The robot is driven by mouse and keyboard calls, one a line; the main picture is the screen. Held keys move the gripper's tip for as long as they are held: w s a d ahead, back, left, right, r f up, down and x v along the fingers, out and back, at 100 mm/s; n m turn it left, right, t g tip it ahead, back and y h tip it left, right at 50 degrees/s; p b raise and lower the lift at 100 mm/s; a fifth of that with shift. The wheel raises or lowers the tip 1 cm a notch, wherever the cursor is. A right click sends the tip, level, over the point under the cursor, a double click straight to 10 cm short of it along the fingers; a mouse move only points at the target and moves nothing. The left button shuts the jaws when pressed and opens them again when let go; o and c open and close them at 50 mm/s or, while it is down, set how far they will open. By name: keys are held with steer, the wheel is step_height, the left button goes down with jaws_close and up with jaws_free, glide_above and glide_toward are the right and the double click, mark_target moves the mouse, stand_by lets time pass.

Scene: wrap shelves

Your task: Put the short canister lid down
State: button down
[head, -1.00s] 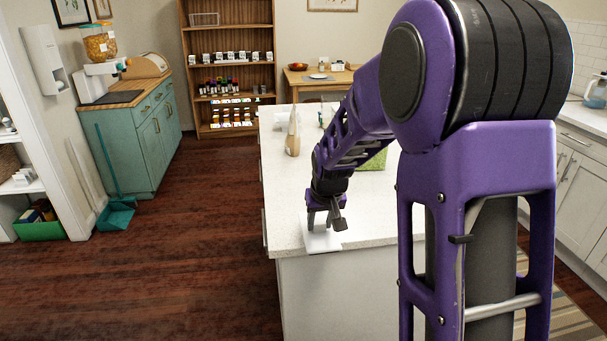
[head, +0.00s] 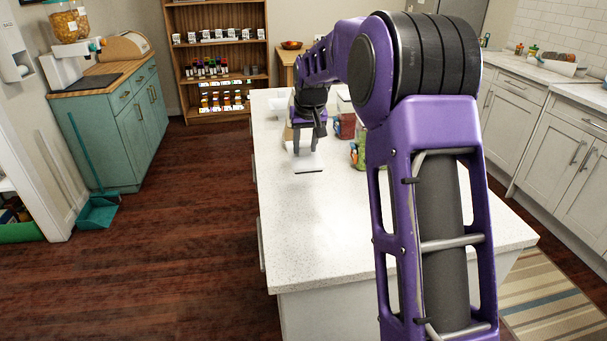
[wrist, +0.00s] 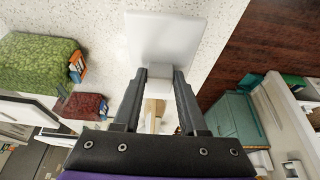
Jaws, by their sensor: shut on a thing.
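The lid (head: 307,166) is a flat white square plate with a small grey knob, seen over the white counter (head: 330,225) in the head view. In the wrist view the lid (wrist: 165,35) is in front of my fingers, with its knob between the tips. My gripper (head: 305,150) points down and is shut on the lid's knob; the wrist view also shows my gripper (wrist: 160,78). I cannot tell whether the lid touches the counter. No canister can be clearly made out.
A green bag (wrist: 35,65) and a red bag (wrist: 82,106) stand on the counter beside my gripper. A clear tub (head: 278,106) stands at the far left. The near part of the counter is clear. Wooden shelves (head: 217,60) with jars stand at the back.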

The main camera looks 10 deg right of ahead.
step_height(320, 180, down, 7)
steer(key=shift+f+b, duration=0.15)
steer(key=shift+b, duration=0.2)
steer(key=shift+f, duration=0.15)
steer(key=shift+c, duration=2.3)
jaws_free()
steer(key=shift+s+r, duration=0.1)
steer(key=shift+r, duration=0.25)
steer(key=p+v, duration=0.1)
steer(key=v, duration=1)
steer(key=shift+s+r, duration=0.25)
steer(key=shift+r, duration=0.05)
